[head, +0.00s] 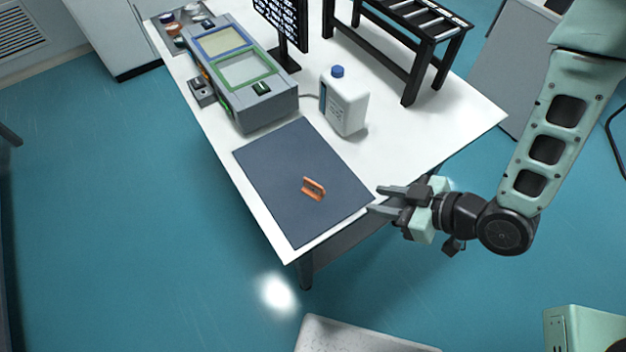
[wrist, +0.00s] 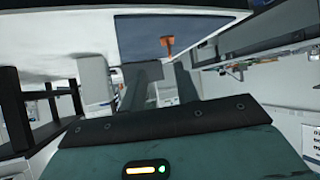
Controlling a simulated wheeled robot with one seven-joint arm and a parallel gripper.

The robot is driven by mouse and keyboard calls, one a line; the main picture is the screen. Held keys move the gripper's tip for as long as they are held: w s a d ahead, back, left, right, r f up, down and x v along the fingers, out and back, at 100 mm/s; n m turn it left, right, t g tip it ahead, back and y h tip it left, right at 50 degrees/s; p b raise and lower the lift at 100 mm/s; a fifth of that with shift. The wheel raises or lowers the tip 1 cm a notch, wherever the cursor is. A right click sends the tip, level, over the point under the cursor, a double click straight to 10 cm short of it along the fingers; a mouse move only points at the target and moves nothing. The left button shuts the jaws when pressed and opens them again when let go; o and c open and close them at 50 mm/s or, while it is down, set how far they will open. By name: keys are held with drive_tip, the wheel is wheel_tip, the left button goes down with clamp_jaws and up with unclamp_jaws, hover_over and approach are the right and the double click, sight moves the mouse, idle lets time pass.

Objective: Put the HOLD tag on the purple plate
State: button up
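A small orange piece (head: 314,189), possibly the HOLD tag, stands on the dark blue mat (head: 275,165); no lettering is readable on it. It also shows in the wrist view (wrist: 167,42), beyond the fingertips. My gripper (head: 375,200) is to the right of the mat, by the table's right edge, with its fingers pointing left toward the orange piece. I see no plate that is clearly purple in either view.
A grey device (head: 240,110) with a blue-framed panel and a green-framed panel stands behind the mat. A white jug (head: 344,103) with a blue cap stands on the white table (head: 400,135). A black rack (head: 410,55) and a monitor stand farther back. The mat around the orange piece is clear.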

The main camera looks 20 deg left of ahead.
drive_tip(key=s+y, duration=0.2)
drive_tip(key=t+b, duration=0.1)
drive_tip(key=b, duration=1)
approach(313, 191)
drive_tip(key=shift+w+a+r+b, duration=0.2)
drive_tip(key=shift+w+a+b, duration=0.1)
drive_tip(key=shift+a+b, duration=0.25)
drive_tip(key=shift+w+a+r+b, duration=0.2)
drive_tip(key=shift+w+a+b, duration=0.15)
drive_tip(key=shift+a, duration=0.35)
drive_tip(key=b, duration=0.3)
drive_tip(key=a+b, duration=0.1)
drive_tip(key=b, duration=0.2)
drive_tip(key=shift+w+a+f, duration=0.15)
drive_tip(key=shift+w+f, duration=0.1)
drive_tip(key=shift+a+b, duration=0.1)
drive_tip(key=shift+b, duration=0.7)
drive_tip(key=shift+a+b, duration=0.15)
drive_tip(key=shift+b, duration=0.85)
drive_tip(key=shift+x, duration=2.55)
clamp_jaws()
